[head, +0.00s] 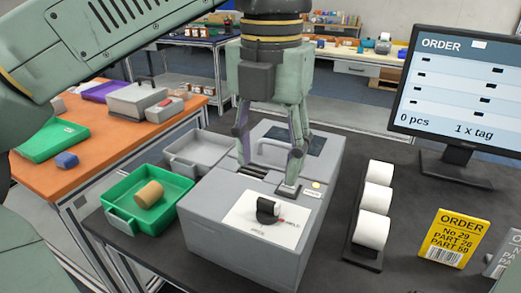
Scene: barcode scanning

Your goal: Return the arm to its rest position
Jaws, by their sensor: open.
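My gripper (270,172) hangs pointing down from my arm over the grey box-shaped machine (235,245) in the middle of the dark table. Its fingers are spread apart and I see nothing between them. The fingertips are near the machine's top, but I cannot tell whether they touch it. My arm reaches in from the upper left.
A green tray (172,222) with a tan cylinder (149,194) and an empty grey tray (178,145) stand left of the machine. White rolls (374,229), a yellow order card (446,237) and a monitor (459,90) stand right. An orange table (113,137) is at left.

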